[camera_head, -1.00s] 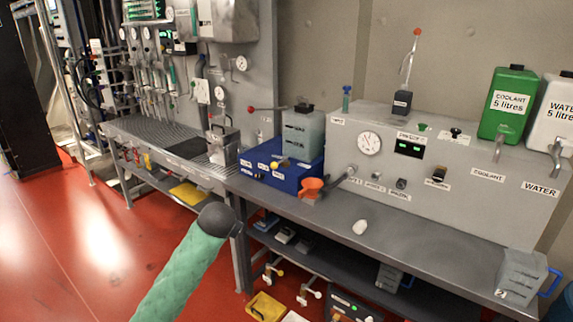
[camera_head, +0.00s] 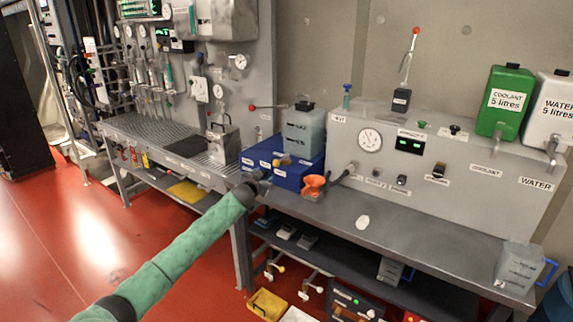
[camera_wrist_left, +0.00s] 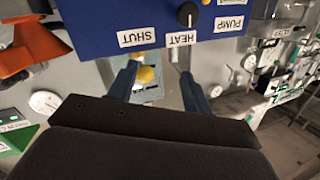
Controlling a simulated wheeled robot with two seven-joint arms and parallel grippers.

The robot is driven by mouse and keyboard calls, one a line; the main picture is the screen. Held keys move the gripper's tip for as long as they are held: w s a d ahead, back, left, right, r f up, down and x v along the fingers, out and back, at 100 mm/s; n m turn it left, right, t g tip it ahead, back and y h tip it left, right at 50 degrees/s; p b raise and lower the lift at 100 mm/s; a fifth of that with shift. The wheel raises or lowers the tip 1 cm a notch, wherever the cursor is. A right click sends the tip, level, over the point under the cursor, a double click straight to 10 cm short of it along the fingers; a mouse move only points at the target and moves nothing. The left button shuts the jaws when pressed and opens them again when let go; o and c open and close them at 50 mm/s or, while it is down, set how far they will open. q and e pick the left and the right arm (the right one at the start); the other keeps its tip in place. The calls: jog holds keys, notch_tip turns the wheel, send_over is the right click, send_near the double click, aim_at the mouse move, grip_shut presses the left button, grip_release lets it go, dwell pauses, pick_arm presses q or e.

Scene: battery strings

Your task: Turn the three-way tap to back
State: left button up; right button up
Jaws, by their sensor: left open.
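A yellow-handled tap (camera_head: 283,161) sits at the upper front edge of the blue box (camera_head: 257,165), below the grey-green tank (camera_head: 303,133). I cannot tell for sure that it is the three-way tap. In the left wrist view its yellow knob (camera_wrist_left: 145,75) lies between my fingers, nearer the left finger; contact cannot be told. Labels on the blue box (camera_wrist_left: 110,15) there read SHUT, HEAT and PUMP. My left gripper (camera_head: 266,172) is at the box front, just left of the tap; its open fingers also show in the left wrist view (camera_wrist_left: 158,72). My right gripper is not in view.
An orange funnel-like part (camera_head: 313,186) stands close right of the blue box. A grey console (camera_head: 440,170) with a gauge stands behind it on the bench.

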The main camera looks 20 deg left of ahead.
aim_at(275, 165)
pick_arm(q)
jog(key=shift+d+r+t+h, duration=0.5)
jog(key=shift+d+r+h, duration=0.5)
jog(key=shift+d+r, duration=0.15)
jog(key=shift+w+r, duration=0.1)
jog(key=shift+w, duration=0.45)
jog(key=shift+w+d+p, duration=0.15)
jog(key=shift+w+p, duration=0.25)
jog(key=shift+w, duration=0.65)
jog(key=shift+w+d+p, duration=0.2)
jog(key=shift+w+p, duration=0.2)
jog(key=shift+w, duration=0.7)
jog(key=shift+w+d+p, duration=0.15)
jog(key=shift+w+p, duration=0.25)
jog(key=shift+w, duration=0.65)
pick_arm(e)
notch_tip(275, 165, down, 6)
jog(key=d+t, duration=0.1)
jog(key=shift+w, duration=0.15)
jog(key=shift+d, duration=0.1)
pick_arm(q)
jog(key=shift+f, duration=0.2)
grip_shut()
